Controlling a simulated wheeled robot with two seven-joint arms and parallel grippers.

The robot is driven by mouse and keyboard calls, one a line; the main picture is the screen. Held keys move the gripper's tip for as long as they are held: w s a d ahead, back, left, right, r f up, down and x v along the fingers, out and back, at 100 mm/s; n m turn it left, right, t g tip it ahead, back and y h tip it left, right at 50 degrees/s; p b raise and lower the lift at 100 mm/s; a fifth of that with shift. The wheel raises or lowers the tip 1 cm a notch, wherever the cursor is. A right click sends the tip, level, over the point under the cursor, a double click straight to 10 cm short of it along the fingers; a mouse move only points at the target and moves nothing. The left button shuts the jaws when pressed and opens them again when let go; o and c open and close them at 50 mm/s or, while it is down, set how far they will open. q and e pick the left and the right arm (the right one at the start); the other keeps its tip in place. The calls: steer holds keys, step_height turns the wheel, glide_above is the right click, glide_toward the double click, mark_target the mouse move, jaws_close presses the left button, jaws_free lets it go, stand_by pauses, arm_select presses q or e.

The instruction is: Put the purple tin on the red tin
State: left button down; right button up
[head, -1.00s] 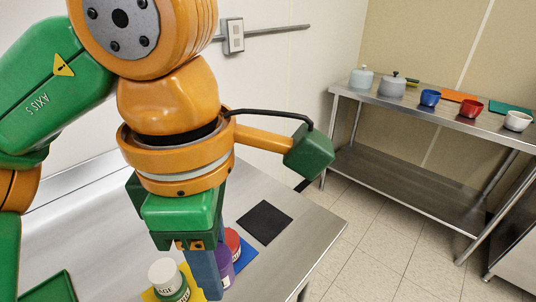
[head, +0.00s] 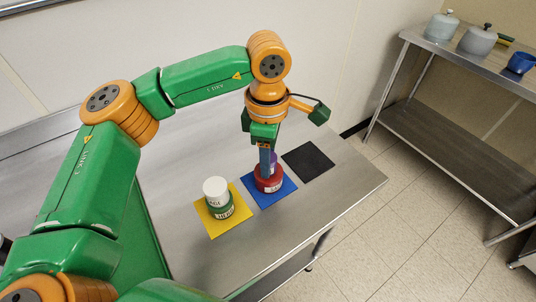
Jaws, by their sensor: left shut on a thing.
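The red tin (head: 269,184) stands on a blue mat (head: 284,191) on the steel table. The purple tin (head: 274,161) is upright directly above the red tin, partly hidden behind my left gripper's fingers. I cannot tell whether the two tins touch. My left gripper (head: 265,167) points down and is shut on the purple tin. My right gripper is not in view.
A white tin (head: 216,189) sits on a green tin (head: 221,212) on a yellow mat (head: 217,229), left of the red tin. A black mat (head: 308,161) lies bare to the right. A steel shelf (head: 437,120) with pots (head: 478,40) stands at right.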

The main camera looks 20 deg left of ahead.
arm_select(q)
steer(key=shift+f, duration=0.2)
steer(key=shift+c, duration=2.3)
jaws_free()
steer(key=shift+r, duration=0.1)
steer(key=shift+r, duration=0.35)
step_height(320, 180, up, 6)
steer(key=shift+d+f, duration=0.1)
steer(key=shift+f, duration=0.1)
step_height(320, 180, up, 6)
steer(key=p, duration=0.1)
